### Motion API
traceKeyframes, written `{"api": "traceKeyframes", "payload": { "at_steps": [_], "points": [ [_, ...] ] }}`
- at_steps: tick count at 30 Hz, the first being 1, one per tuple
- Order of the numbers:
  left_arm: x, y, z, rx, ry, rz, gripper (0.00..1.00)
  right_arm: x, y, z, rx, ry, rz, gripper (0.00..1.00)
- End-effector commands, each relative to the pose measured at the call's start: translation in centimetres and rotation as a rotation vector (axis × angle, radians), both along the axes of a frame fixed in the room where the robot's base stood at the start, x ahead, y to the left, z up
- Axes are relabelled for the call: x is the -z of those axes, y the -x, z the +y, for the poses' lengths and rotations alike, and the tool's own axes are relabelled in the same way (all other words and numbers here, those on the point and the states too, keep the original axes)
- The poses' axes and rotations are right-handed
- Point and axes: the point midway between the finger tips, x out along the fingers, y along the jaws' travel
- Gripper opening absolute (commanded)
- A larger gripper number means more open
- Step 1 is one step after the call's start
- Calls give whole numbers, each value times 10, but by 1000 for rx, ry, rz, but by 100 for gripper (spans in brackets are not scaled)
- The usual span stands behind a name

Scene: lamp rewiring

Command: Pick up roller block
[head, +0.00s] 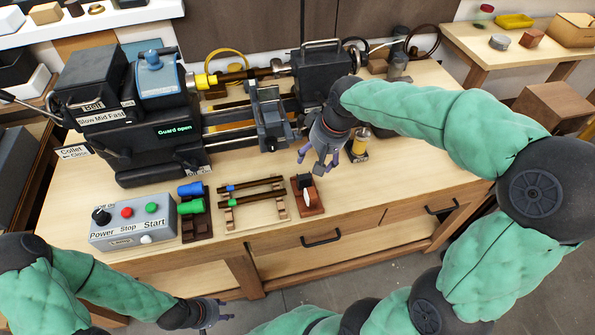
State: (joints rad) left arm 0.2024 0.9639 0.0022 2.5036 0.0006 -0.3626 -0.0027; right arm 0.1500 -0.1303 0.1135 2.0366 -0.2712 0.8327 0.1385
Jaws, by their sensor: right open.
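A small reddish-brown block (307,197) with a pale round piece on it sits near the front edge of the workbench; it looks like the roller block, though its detail is small. My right gripper (319,166) points down above and just behind it, open and empty, apart from the block. My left gripper (215,312) is low in front of the bench, away from the block; its fingers are too small to read.
A lathe (270,120) fills the back of the workbench (235,235). Left of the block are a rack with dark rods (255,188), blue and green cylinders (191,198) and a control box (133,221). Bench to the right is clear.

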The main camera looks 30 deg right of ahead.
Motion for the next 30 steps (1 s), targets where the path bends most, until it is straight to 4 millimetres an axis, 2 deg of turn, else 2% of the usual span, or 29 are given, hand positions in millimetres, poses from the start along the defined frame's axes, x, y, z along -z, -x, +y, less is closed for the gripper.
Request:
{"api": "traceKeyframes", "payload": {
  "at_steps": [4,12,22,30],
  "points": [
    [6,0,0,0,0,1,40,12,-2,1,0,2,2,70],
    [23,0,0,0,0,0,40,54,-14,5,1,0,2,70],
    [30,0,0,0,0,0,40,72,-20,7,0,1,0,70],
    [49,0,0,0,0,0,40,107,-29,12,0,1,2,70]
  ]
}}
